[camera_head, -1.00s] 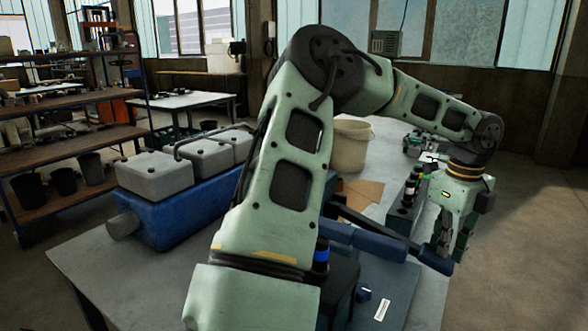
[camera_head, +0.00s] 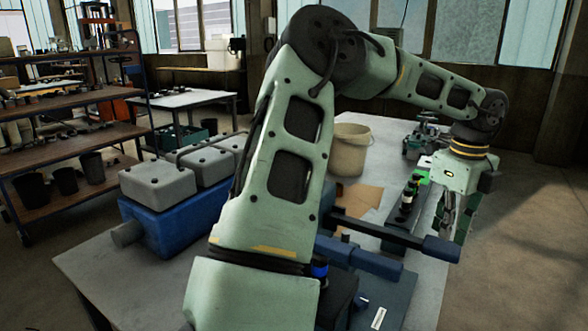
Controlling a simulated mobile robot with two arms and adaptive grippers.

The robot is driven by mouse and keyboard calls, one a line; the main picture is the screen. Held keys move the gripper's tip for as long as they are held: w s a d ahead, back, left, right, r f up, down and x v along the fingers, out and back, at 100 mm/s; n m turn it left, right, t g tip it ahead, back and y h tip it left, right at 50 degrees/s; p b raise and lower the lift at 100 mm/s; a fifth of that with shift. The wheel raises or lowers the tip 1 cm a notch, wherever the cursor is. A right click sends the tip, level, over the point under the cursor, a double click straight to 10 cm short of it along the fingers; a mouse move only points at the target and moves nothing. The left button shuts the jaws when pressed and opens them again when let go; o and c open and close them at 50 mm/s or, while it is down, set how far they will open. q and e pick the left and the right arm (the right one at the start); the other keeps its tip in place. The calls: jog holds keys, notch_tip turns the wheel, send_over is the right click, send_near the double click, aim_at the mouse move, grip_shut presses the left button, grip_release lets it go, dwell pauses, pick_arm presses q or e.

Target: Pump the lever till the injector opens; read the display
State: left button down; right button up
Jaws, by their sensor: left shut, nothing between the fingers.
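The lever is a dark bar with a thick dark blue grip (camera_head: 441,249) that sticks out to the right over the bench. A blue cylindrical pump body (camera_head: 362,260) lies beneath it, partly hidden by my arm. My left gripper (camera_head: 447,223) is shut and empty, its fingers pointing down just above and behind the grip; I cannot tell whether they touch it. A dark upright injector-like part (camera_head: 408,196) stands on a dark stand beyond the lever. A small bright green patch (camera_head: 423,175) beside it may be the display; no reading is legible. My right gripper is not in view.
A blue engine block (camera_head: 165,225) with grey covers (camera_head: 157,178) sits on the bench's left. A beige bucket (camera_head: 349,150), brown paper (camera_head: 360,197) and a small machine (camera_head: 424,138) are farther back. Shelves (camera_head: 75,145) stand left. Open floor lies right of the bench.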

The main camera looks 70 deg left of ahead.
pick_arm(q)
jog(key=shift+r+p, duration=1.35)
jog(key=shift+r, duration=0.7)
jog(key=shift+w+f, duration=0.1)
